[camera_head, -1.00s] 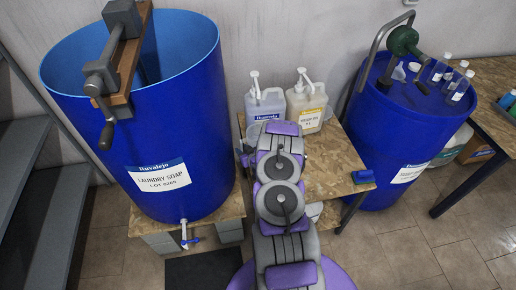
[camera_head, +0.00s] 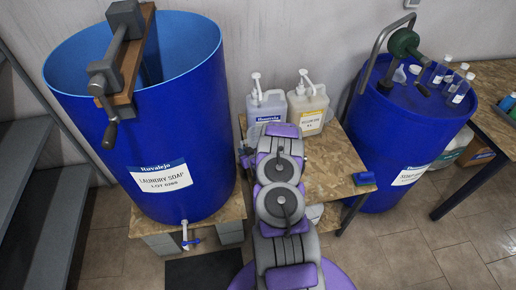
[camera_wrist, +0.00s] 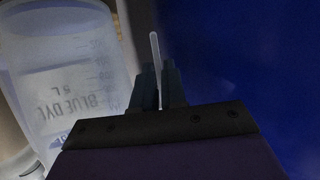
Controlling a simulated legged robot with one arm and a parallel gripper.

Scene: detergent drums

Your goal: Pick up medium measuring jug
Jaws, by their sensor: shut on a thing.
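A translucent measuring jug (camera_wrist: 75,55) with graduation marks fills the left of the wrist view. Printed text reading "BLUE DYE 5 L" shows on or through it; I cannot tell which. My gripper (camera_wrist: 159,85) is shut on a thin pale upright strip (camera_wrist: 155,52), which looks like part of the jug, perhaps its handle; how it joins the body is unclear. In the head view my arm hides the gripper and most of the jug. Whether the jug still touches the table cannot be seen.
A wooden table (camera_head: 335,155) bears two pump canisters, a bluish one (camera_head: 267,106) and a yellowish one (camera_head: 308,108). A large blue laundry soap drum (camera_head: 180,110) stands close on the left. Another blue drum (camera_head: 405,135) with bottles on top stands right. The table's right part is mostly clear.

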